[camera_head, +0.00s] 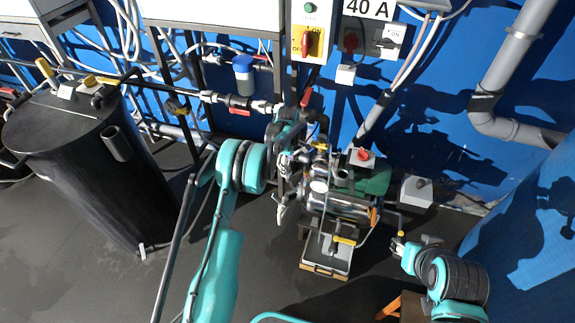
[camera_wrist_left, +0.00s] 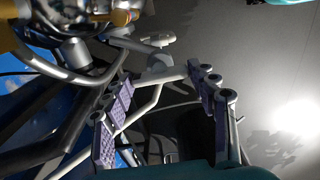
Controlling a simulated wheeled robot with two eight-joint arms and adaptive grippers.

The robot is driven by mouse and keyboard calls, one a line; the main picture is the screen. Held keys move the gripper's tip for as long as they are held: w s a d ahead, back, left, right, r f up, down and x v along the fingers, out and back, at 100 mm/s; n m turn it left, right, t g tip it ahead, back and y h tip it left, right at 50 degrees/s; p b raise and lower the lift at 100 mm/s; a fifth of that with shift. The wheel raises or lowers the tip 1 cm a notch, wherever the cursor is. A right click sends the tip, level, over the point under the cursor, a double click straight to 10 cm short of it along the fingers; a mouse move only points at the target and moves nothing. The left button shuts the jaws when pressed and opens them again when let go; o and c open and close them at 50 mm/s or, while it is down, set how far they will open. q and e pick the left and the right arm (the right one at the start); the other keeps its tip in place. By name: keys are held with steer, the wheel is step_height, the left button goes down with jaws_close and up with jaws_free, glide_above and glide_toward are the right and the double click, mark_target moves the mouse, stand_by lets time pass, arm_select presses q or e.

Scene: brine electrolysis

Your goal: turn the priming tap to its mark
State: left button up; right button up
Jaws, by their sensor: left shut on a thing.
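My left gripper (camera_head: 283,190) reaches in beside the pump set (camera_head: 335,200), left of its metal body. In the left wrist view my left gripper (camera_wrist_left: 158,74) shows two purple-padded fingers standing apart, with grey metal parts between and beyond their tips. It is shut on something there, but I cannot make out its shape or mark. I cannot pick out the priming tap for certain in either view. A yellow handle (camera_head: 343,240) sits low at the front of the pump set. My right gripper (camera_head: 398,243) is small, right of the pump set; its fingers are unclear.
A black tank (camera_head: 100,165) stands at the left. A pipe with a red-handled valve (camera_head: 240,108) runs along the blue wall. An isolator box with a red knob (camera_head: 306,40) hangs above the pump. A blue tank (camera_head: 530,235) is at the right.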

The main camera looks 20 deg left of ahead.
stand_by(0.4)
arm_select(q)
steer(key=o, duration=1.2)
steer(key=shift+c, duration=0.2)
step_height(320, 180, up, 12)
